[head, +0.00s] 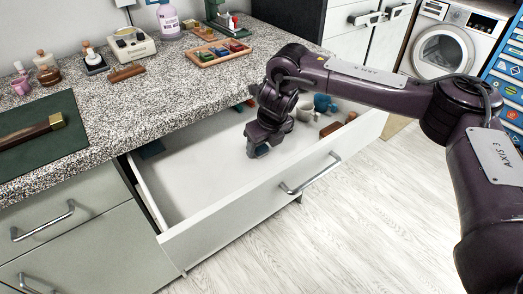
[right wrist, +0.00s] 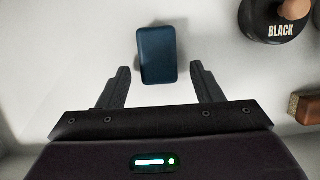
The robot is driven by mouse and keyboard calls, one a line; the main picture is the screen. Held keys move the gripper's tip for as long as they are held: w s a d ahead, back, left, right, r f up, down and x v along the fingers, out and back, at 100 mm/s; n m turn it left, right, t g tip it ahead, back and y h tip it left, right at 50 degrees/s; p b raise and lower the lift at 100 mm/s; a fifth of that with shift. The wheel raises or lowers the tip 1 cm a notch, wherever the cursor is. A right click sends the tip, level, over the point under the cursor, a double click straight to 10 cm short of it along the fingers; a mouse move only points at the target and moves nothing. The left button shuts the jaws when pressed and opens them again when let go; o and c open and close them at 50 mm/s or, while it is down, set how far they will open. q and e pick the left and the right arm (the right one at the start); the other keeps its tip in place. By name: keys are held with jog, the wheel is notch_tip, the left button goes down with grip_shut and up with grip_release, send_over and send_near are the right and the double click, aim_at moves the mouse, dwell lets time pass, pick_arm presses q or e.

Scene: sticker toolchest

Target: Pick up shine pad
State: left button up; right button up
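A dark blue rounded pad (right wrist: 156,54), likely the shine pad, lies on the white drawer floor in the right wrist view. My right gripper (right wrist: 161,78) is open, with one finger on each side of the pad's near end and gaps between. In the head view, my right gripper (head: 257,152) points down into the open drawer (head: 205,185). The pad there is mostly hidden by the gripper. My left gripper is not in view.
A round container marked BLACK (right wrist: 277,20) and a wooden brush (right wrist: 305,107) lie right of the pad. Blue cups (head: 322,103) stand at the drawer's right end. The drawer front (head: 270,185) bounds the near side. The drawer's left half is mostly clear.

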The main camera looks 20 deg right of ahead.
aim_at(262, 148)
jog(key=c, duration=1)
jog(key=shift+r, duration=0.1)
